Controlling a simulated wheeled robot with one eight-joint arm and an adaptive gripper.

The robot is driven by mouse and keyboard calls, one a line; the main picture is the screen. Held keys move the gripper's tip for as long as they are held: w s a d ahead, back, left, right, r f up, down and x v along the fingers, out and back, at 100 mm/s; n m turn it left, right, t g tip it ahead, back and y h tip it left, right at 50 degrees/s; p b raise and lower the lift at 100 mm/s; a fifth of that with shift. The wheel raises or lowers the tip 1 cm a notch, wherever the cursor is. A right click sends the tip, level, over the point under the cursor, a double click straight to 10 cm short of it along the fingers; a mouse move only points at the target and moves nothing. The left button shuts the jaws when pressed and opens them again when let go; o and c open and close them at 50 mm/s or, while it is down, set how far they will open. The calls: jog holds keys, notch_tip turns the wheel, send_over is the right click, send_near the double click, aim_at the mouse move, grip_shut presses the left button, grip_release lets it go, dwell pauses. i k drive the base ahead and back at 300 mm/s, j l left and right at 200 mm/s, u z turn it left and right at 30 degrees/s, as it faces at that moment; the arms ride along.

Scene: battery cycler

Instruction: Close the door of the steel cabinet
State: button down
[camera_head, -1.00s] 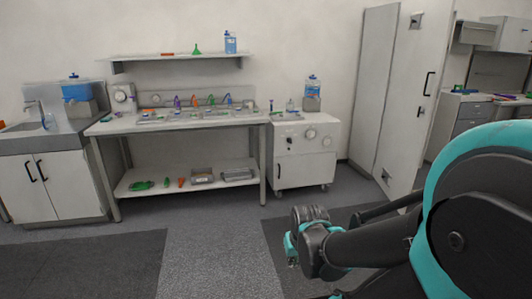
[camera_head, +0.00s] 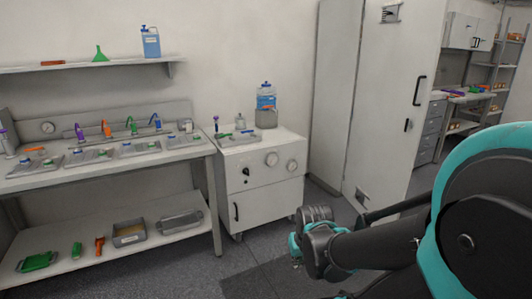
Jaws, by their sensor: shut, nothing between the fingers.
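The tall pale steel cabinet (camera_head: 334,95) stands against the back wall, right of centre. Its door (camera_head: 395,145) has a vent near the top and another near the bottom, and a black handle (camera_head: 419,90) near its right edge. The door appears swung out toward me, its outer face showing and its lower edge running nearer to the right. The cabinet's inside is hidden behind it. My gripper (camera_head: 298,254) is at the far end of my dark and teal arm, low and in front of the cabinet, apart from the door. It looks shut and empty; its fingers are small and partly hidden.
A white wheeled unit (camera_head: 262,190) with dials and a blue-topped bottle (camera_head: 266,105) stands left of the cabinet. A workbench (camera_head: 105,172) with trays is further left. Drawers (camera_head: 432,125) and shelving (camera_head: 507,75) lie behind on the right. Open floor lies before the cabinet.

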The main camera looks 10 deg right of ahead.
aim_at(399, 58)
jog(key=i+z, duration=0.35)
jog(key=i, duration=0.15)
jog(key=i+j+z, duration=0.2)
jog(key=i+z, duration=0.2)
jog(key=i+j+z, duration=0.35)
jog(key=i, duration=0.2)
